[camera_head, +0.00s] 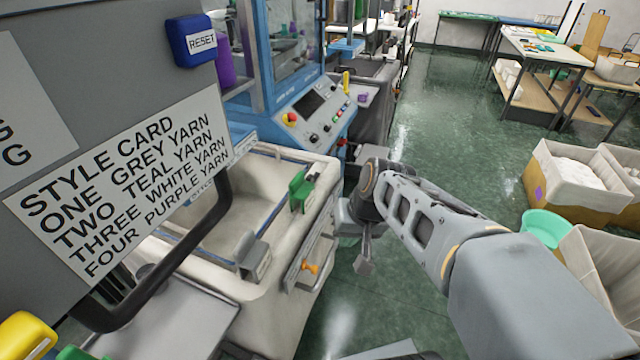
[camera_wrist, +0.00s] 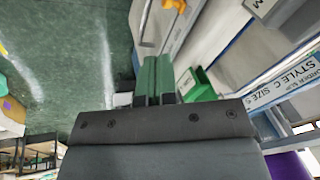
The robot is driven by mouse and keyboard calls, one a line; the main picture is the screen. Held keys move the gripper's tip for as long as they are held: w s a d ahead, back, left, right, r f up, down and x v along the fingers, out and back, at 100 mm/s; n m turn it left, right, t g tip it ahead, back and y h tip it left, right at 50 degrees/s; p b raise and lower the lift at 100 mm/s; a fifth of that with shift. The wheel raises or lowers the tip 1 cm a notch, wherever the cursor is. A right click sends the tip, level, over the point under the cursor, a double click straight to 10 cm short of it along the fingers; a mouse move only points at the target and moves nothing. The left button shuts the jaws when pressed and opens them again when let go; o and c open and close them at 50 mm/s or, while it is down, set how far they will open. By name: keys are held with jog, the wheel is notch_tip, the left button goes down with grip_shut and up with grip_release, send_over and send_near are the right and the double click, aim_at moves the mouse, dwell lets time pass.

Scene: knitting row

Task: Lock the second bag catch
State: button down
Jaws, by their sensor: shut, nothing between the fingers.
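My gripper (camera_head: 364,264) hangs beside the front of the cream bag unit, over the floor, with its fingers together and empty. The fingers also show in the wrist view (camera_wrist: 153,75). A green catch-like block (camera_head: 300,190) sits on the unit's rim, left of my gripper and apart from it. It also shows in the wrist view (camera_wrist: 195,83), right of the fingers. A grey catch-like block (camera_head: 253,258) sits nearer on the same rim. I cannot tell which block is the second bag catch, or whether either is locked. An orange knob (camera_head: 311,267) is on the unit's front.
A grey panel with a style card (camera_head: 130,180) and a blue reset box (camera_head: 192,40) stands at left. A blue machine with a control panel (camera_head: 315,108) is behind. Bins (camera_head: 580,205) stand at right. Green floor (camera_head: 440,130) lies open between.

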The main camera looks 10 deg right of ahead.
aim_at(312, 180)
jog(key=w+d+f+m+t+y+b, duration=0.2)
jog(key=w+d, duration=0.4)
jog(key=w, duration=0.3)
jog(key=w+d+f+m+t+y+b, duration=0.2)
jog(key=w+d+y, duration=0.4)
jog(key=w, duration=0.4)
jog(key=shift+w+f+m+t+y, duration=0.3)
jog(key=shift+m+t+y, duration=0.3)
jog(key=shift+m+t, duration=0.35)
jog(key=x, duration=0.4)
jog(key=p+x, duration=0.1)
jog(key=x, duration=0.4)
jog(key=r+p+x, duration=0.1)
jog(key=x, duration=0.3)
jog(key=shift+w+a, duration=0.3)
jog(key=shift+a, duration=0.1)
jog(key=shift+f, duration=0.1)
